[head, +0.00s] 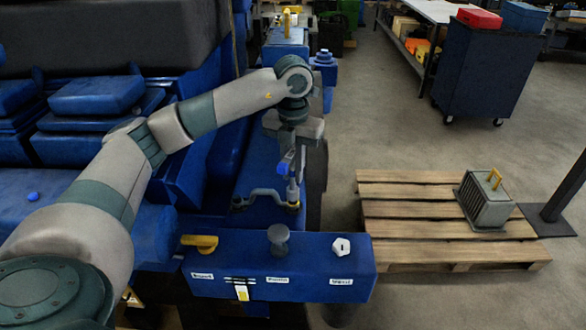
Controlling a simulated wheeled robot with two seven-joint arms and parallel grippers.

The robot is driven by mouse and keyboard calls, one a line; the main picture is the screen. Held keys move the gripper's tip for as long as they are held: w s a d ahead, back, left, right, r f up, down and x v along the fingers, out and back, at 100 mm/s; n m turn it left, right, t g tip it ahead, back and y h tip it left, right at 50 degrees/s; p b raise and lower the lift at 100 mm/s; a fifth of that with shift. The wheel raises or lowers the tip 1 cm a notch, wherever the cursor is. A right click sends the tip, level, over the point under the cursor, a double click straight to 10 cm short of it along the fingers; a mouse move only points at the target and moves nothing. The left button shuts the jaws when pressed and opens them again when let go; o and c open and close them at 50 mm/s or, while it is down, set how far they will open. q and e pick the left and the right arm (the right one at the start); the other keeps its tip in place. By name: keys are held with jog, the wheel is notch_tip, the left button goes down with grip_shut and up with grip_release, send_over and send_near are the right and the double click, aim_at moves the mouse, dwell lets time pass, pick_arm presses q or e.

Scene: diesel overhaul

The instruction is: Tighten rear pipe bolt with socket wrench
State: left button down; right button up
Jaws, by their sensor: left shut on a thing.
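My left gripper (292,152) hangs down over the blue engine, its fingers shut on a socket wrench (293,188). A small blue part shows beside the fingers, and the wrench's slim metal shaft points down, upright. Its lower end is at the right end of a short bent grey pipe (264,192) on the blue block. The bolt under the wrench is hidden, and I cannot tell whether the socket sits fully on it. The pipe's left end shows free of any tool. My right gripper is not in view.
A wooden pallet (400,210) with a grey finned box (484,206) stands right. A dark cart (480,70) is behind. Floor between is clear.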

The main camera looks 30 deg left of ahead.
pick_arm(q)
jog(key=n, duration=0.4)
jog(key=n+p, duration=0.1)
jog(key=n, duration=0.3)
jog(key=shift+r, duration=0.1)
jog(key=n+p, duration=0.1)
jog(key=n, duration=0.3)
jog(key=shift+n, duration=0.3)
jog(key=n+p, duration=0.1)
jog(key=n, duration=0.3)
jog(key=shift+n, duration=0.4)
jog(key=shift+f, duration=0.25)
